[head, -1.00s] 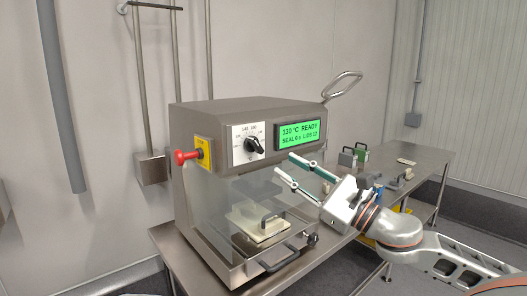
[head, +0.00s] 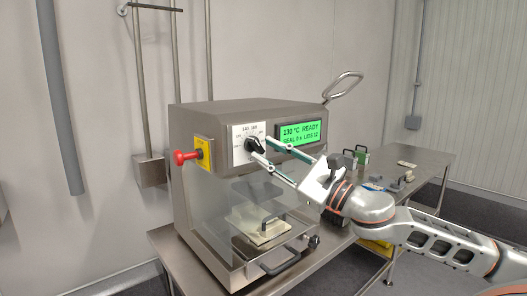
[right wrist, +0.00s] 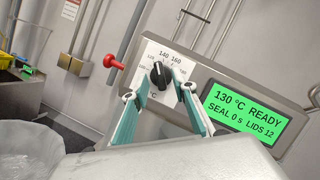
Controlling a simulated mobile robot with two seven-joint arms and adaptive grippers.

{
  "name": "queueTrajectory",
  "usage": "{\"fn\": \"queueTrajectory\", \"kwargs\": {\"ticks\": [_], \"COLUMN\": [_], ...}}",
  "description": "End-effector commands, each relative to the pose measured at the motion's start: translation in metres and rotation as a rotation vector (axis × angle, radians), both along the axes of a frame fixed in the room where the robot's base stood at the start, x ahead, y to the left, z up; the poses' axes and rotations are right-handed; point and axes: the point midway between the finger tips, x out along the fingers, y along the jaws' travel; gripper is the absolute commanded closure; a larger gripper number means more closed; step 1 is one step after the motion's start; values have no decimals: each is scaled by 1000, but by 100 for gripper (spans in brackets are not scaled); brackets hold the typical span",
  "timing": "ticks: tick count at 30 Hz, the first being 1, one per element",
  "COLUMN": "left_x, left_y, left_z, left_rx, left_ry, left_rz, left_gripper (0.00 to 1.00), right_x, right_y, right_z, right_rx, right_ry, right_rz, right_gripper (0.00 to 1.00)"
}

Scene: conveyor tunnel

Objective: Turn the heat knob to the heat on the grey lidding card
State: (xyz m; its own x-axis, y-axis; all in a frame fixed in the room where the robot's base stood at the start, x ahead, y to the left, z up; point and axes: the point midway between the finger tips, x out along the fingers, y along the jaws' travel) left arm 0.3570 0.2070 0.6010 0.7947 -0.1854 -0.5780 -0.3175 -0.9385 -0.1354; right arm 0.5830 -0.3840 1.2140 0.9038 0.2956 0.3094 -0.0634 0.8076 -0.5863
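The black heat knob (head: 254,145) sits on a white dial plate (head: 239,132) on the front of the steel sealing machine (head: 215,115). In the right wrist view the knob (right wrist: 159,75) has a pale pointer mark towards its upper part, and "140" and "160" can be read above it. The green display (head: 299,132) reads 130 °C READY, SEAL 0 s, LIDS 12. My right gripper (head: 260,148) is open, its fingertips close to the knob, one on either side of its lower part; contact cannot be told. My left gripper is out of view. I cannot make out a grey lidding card.
A red push button (head: 186,156) on a yellow plate sticks out left of the dial. A clear guard surrounds the machine's lower chamber, with a tray handle (head: 281,262) in front. A steel table (head: 425,159) behind right holds green and grey handled blocks and small items.

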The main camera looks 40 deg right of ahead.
Motion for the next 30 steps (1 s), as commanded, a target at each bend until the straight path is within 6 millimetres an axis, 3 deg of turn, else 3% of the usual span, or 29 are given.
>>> {"fn": "queueTrajectory", "kwargs": {"ticks": [9, 23, 26, 30], "left_x": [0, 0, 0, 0], "left_y": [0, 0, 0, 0], "left_z": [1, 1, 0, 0], "left_rx": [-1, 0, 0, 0], "left_ry": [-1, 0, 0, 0], "left_rz": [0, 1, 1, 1], "left_gripper": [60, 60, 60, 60], "right_x": [13, 16, 16, 16], "right_y": [4, 5, 5, 5], "right_z": [6, 6, 6, 6], "right_rx": [0, -2, -2, -2], "right_ry": [-2, -1, 0, 0], "right_rz": [0, -1, 0, 0], "right_gripper": [73, 73, 99, 100]}}
